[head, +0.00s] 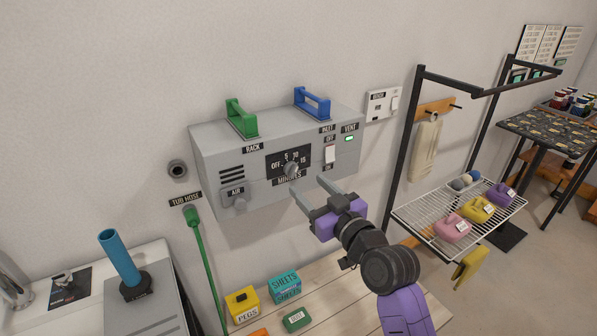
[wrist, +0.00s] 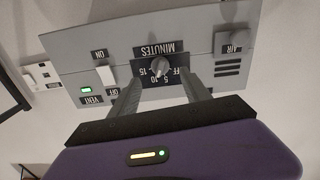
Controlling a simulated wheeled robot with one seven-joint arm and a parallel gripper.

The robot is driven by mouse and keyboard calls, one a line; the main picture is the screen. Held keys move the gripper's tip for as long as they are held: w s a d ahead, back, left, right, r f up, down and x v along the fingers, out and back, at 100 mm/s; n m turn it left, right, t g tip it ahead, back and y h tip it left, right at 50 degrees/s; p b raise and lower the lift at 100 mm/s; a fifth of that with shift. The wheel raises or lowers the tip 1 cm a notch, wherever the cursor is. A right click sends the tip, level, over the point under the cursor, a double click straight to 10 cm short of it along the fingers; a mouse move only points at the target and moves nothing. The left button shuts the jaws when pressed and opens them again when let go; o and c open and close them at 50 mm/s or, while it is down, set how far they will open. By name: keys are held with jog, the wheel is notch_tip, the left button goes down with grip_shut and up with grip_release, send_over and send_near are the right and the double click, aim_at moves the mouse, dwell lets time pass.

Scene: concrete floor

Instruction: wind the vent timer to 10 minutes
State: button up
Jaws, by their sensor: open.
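The vent timer is a grey knob (head: 291,170) on a black dial plate (head: 273,163), marked OFF, 5, 10, 15 and MINUTES, on the front of a grey wall box (head: 225,155). The knob also shows, upside down, in the wrist view (wrist: 159,66). I cannot make out the mark it points to. My purple gripper (head: 307,185) is open and empty in front of the box, just below and right of the knob in the head view. In the wrist view its fingertips (wrist: 162,82) stand either side of the knob's line, apparently short of it.
A white rocker switch (head: 330,153) and lit green VENT lamp (head: 349,139) sit right of the dial. An AIR knob (head: 235,203) is at lower left. Green (head: 241,117) and blue (head: 312,103) handles top the box. A wire rack (head: 405,217) stands right.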

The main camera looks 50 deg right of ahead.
aim_at(295, 173)
jog(key=shift+p+x, duration=0.65)
jog(key=shift+x, duration=2.45)
